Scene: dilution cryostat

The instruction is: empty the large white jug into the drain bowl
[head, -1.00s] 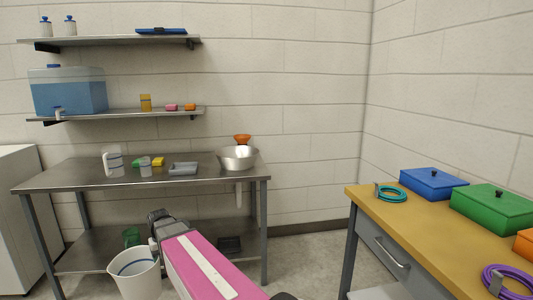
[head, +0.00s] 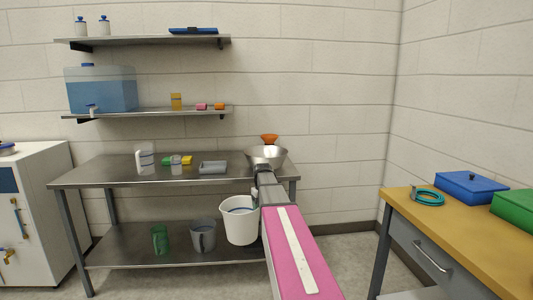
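The large white jug (head: 238,226) hangs upright in the air in front of the steel table, with a blue band or liquid showing just inside its rim. My gripper (head: 259,198) is at the jug's right side and appears shut on it; the fingertips are mostly hidden.
The steel table (head: 110,172) holds a small white jug (head: 145,161), a clear beaker (head: 176,165) and a grey tray (head: 213,167). An orange funnel-like piece (head: 269,138) is behind the bowl. A green beaker (head: 160,240) and grey jug (head: 203,235) stand on the lower shelf. A yellow-topped bench (head: 440,225) is at right.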

